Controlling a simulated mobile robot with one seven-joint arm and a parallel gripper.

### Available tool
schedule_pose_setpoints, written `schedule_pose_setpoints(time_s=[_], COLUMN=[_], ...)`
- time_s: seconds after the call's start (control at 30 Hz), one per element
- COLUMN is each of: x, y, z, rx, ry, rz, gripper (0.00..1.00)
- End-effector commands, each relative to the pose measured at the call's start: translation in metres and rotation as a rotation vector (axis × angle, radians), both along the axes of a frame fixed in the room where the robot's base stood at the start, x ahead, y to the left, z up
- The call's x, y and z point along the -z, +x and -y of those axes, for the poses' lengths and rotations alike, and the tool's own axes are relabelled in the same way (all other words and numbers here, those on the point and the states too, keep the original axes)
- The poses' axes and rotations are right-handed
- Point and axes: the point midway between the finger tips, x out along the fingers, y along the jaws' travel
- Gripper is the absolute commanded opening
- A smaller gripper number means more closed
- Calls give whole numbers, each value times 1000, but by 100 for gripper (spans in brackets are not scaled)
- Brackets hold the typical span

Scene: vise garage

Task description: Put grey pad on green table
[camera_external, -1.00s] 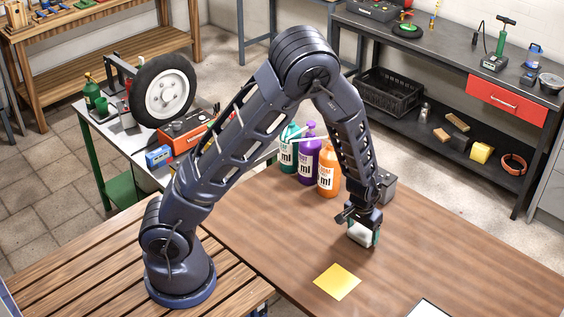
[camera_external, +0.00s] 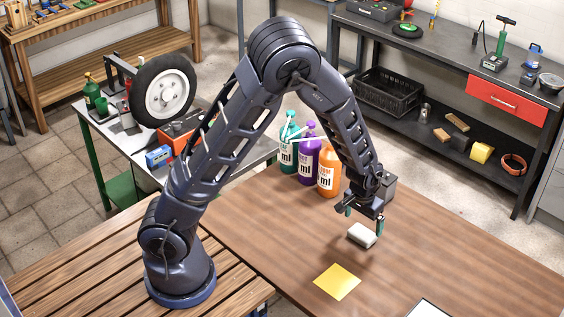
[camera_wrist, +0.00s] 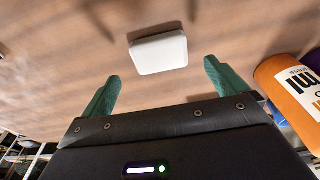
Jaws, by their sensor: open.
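The grey pad (camera_external: 362,235), a pale rounded block, lies on the brown wooden table (camera_external: 270,215). It also shows in the wrist view (camera_wrist: 158,52), just beyond the fingertips. My gripper (camera_external: 364,218) is open and empty over the pad, its green fingers apart; the wrist view shows both fingers (camera_wrist: 162,72) with nothing held between them. The green table (camera_external: 102,172), with green legs, a green lower shelf and a grey top, stands behind on the left, partly hidden by my arm.
A yellow sheet (camera_external: 337,282) lies in front of the pad. Teal, purple and orange (camera_external: 329,172) bottles stand behind my gripper; the orange one (camera_wrist: 292,90) shows at the wrist view's right. A wheel (camera_external: 166,90) and a red toolbox (camera_external: 180,133) occupy the green table's top.

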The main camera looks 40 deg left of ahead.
Motion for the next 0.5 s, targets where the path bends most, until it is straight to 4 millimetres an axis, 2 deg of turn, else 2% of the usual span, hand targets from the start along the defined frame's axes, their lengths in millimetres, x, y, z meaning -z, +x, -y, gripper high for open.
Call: schedule_pose_setpoints(time_s=[0.1,0.3,0.5], x=[-21,-50,-67], y=[-3,-8,-11], z=[1,1,0], rx=[1,1,1], ry=[-2,-2,-1], rz=[2,1,0], gripper=[98,98,98])
